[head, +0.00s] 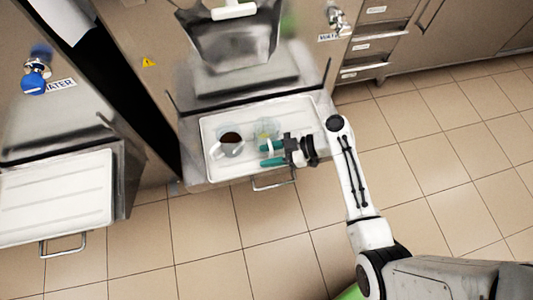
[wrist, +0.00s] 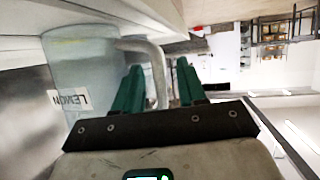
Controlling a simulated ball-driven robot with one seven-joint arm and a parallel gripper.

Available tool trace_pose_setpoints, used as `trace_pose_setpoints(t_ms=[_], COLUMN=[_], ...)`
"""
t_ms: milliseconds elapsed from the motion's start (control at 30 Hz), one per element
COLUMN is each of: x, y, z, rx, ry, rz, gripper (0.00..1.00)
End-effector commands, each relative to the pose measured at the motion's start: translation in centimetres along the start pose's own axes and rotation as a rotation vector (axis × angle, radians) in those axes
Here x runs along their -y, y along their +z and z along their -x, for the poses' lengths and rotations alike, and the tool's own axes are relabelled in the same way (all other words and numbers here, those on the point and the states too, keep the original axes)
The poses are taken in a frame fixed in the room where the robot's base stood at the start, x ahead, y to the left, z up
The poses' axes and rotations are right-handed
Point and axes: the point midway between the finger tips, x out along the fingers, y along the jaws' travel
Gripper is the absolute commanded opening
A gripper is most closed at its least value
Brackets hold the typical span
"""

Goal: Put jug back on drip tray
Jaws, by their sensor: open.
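The far side of the jug is hidden.
A second jug (head: 231,139) with dark contents stands on the tray, left of my gripper. The freezer front (head: 245,80) rises behind. Another white tray (head: 55,195) is at the left machine. Open tiled floor (head: 450,140) lies right.

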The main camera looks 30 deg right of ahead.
Motion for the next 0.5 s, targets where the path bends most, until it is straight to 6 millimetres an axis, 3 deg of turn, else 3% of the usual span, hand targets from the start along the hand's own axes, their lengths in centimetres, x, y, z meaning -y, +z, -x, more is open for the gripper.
trace_pose_setpoints(t_ms=[300, 500], x=[-0.1, -0.1], y=[0.0, 0.0], z=[6.5, 9.6], rx=[0.000, 0.000], ry=[0.004, 0.002], rz=[0.000, 0.000], gripper=[0.41, 0.41])
